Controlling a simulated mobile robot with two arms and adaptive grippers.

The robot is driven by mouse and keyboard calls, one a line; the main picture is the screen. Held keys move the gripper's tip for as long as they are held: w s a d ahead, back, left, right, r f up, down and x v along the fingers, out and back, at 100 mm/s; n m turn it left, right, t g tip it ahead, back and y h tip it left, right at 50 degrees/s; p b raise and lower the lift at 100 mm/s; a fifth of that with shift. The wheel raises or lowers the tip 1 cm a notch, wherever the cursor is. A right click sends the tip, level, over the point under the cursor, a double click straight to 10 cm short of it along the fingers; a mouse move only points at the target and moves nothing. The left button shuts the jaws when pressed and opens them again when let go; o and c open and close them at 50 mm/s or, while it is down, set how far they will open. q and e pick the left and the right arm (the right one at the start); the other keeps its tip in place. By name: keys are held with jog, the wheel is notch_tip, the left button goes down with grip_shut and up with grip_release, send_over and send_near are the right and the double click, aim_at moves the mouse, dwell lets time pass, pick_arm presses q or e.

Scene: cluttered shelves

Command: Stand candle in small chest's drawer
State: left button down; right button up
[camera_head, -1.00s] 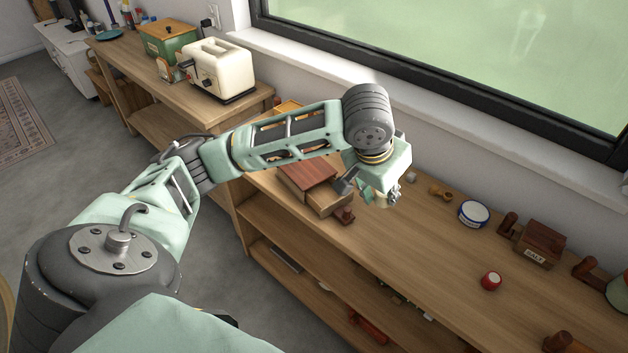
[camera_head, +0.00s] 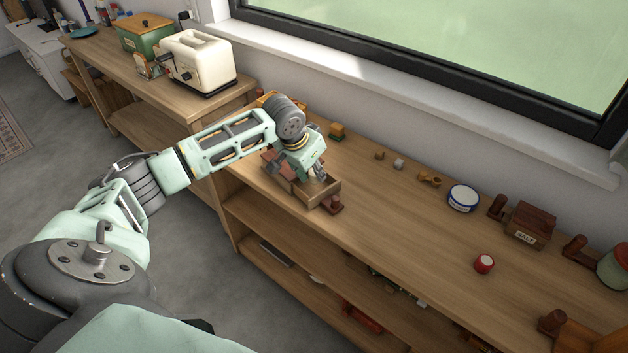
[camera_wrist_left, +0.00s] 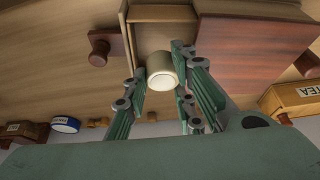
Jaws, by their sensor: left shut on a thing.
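The small chest (camera_head: 274,166) stands on the wooden shelf top, partly hidden by my left arm. Its reddish-brown top (camera_wrist_left: 250,60) shows in the left wrist view. Its drawer (camera_head: 322,192) is pulled out; the drawer also shows in the wrist view (camera_wrist_left: 160,14). My left gripper (camera_head: 314,176) is over the drawer, pointing down. In the wrist view the gripper (camera_wrist_left: 172,82) is shut on the candle (camera_wrist_left: 160,72), a short cream cylinder. I cannot tell whether the candle touches the drawer floor. My right gripper is not in view.
A dark red wooden piece (camera_head: 334,205) is by the drawer front. To the right are a blue-and-white tin (camera_head: 463,198), a salt box (camera_head: 532,222) and a red tin (camera_head: 484,264). A toaster (camera_head: 198,62) stands at the back left. The shelf top's middle is mostly clear.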

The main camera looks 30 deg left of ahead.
aim_at(312, 179)
pick_arm(q)
jog(key=shift+f, duration=1.95)
jog(key=shift+f, duration=0.1)
jog(key=c, duration=1.7)
grip_release()
jog(key=shift+c, duration=0.2)
jog(key=v, duration=1.2)
